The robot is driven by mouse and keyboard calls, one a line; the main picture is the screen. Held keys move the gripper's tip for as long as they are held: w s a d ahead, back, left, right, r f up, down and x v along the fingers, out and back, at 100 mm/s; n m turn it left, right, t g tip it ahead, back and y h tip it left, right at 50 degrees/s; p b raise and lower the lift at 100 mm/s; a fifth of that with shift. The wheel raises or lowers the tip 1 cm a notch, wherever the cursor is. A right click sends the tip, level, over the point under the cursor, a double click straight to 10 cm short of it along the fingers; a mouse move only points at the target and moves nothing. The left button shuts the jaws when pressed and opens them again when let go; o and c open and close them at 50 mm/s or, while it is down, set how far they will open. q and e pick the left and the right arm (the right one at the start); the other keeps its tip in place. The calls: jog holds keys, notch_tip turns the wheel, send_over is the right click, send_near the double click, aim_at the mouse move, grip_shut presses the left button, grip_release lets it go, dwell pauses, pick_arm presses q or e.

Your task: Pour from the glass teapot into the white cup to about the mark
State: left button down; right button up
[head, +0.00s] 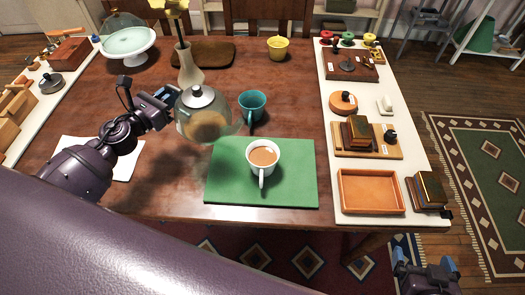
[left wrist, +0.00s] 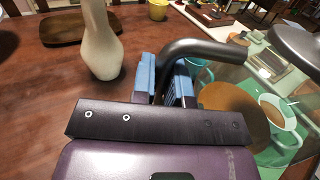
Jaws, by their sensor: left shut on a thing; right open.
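The glass teapot (head: 212,120) has a grey lid and holds brown liquid. It appears raised above the table, roughly upright, left of and behind the white cup. My left gripper (head: 168,97) is shut on its dark handle (left wrist: 205,48), which the left wrist view shows between the blue fingertips. The white cup (head: 262,168) stands upright on the green mat (head: 225,185) with brown liquid inside; it also shows through the teapot glass in the left wrist view (left wrist: 275,120). I cannot make out a mark in the cup. My right gripper (head: 427,265) is open and empty, low at the right, beyond the table edge.
A teal cup (head: 252,104) stands close behind the teapot. A cream vase (head: 188,68) is behind it. A yellow cup (head: 278,48), wooden board (head: 203,53) and cake stand (head: 128,42) are at the back. Trays and books line the right side.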

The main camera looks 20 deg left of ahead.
pick_arm(q)
jog(key=shift+s+d+r+p, duration=0.1)
jog(key=shift+s+d+p, duration=0.15)
jog(key=shift+s+d, duration=0.7)
jog(key=shift+s+d+f+p, duration=0.1)
jog(key=shift+s+d+p, duration=0.2)
jog(key=shift+s+d, duration=0.65)
jog(key=shift+s+d+r+p, duration=0.1)
jog(key=shift+s+d+p, duration=0.3)
jog(key=shift+s, duration=0.9)
jog(key=shift+s+d, duration=0.35)
jog(key=shift+d, duration=0.1)
pick_arm(e)
jog(key=shift+w+r, duration=0.15)
jog(key=shift+r, duration=0.55)
jog(key=shift+w+r, duration=0.15)
jog(key=shift+r, duration=0.55)
